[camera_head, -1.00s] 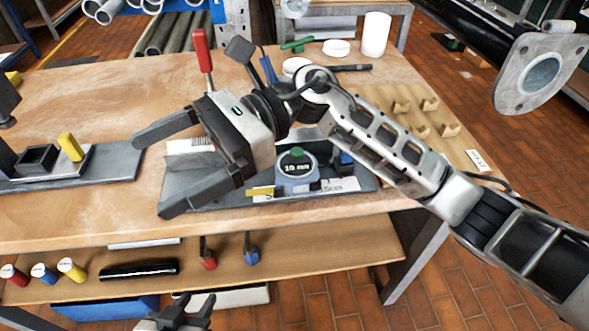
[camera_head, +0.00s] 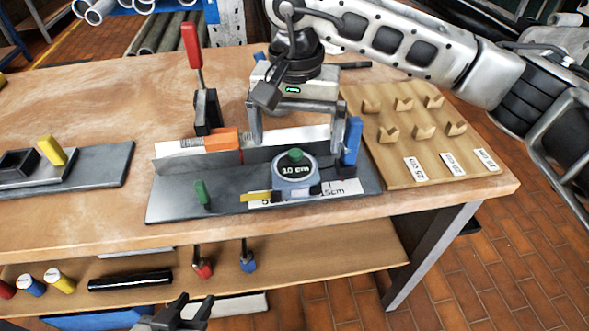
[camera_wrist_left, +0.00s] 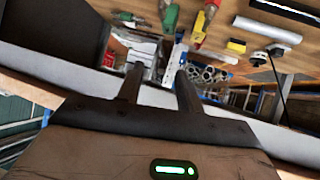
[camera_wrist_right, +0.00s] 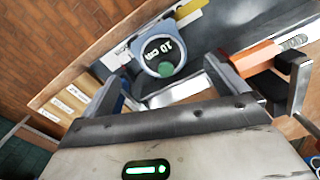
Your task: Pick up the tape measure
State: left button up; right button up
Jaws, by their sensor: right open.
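The tape measure (camera_head: 294,180), a round blue-grey body with a green button and a "10 cm" face, sits at the front of a grey metal fixture (camera_head: 170,205) on the bench. It also shows in the right wrist view (camera_wrist_right: 160,50). My right gripper (camera_head: 297,138) is open and empty, just behind and above the tape measure, fingers pointing down and apart from it. My left gripper (camera_head: 182,312) is low in front of the bench, empty, its fingers apart; its fingers also show in the left wrist view (camera_wrist_left: 158,80).
An orange block (camera_head: 224,141) and a red-handled clamp (camera_head: 194,60) stand left of my right gripper. A blue upright piece (camera_head: 352,142) is close on its right. A wooden board (camera_head: 400,150) with several notched blocks lies further right. The lower shelf (camera_head: 330,250) holds tools.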

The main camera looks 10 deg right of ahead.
aim_at(294, 166)
jog(key=f, duration=0.4)
jog(key=f+p, duration=0.1)
jog(key=f, duration=0.3)
jog(key=shift+a, duration=0.2)
jog(key=shift+r, duration=0.1)
jog(key=c, duration=1.4)
jog(key=shift+r, duration=0.55)
jog(key=shift+c, duration=0.2)
notch_tip(294, 166, up, 2)
jog(key=shift+s+r, duration=0.1)
jog(key=shift+r, duration=0.1)
pick_arm(q)
jog(key=shift+w+d+f+b, duration=0.1)
jog(key=shift+f+b, duration=0.05)
jog(key=shift+b, duration=1)
pick_arm(e)
jog(key=s+a+r, duration=0.2)
jog(key=s+r, duration=0.7)
jog(key=s, duration=0.4)
jog(key=shift+s+r, duration=0.25)
jog(key=shift+s, duration=0.15)
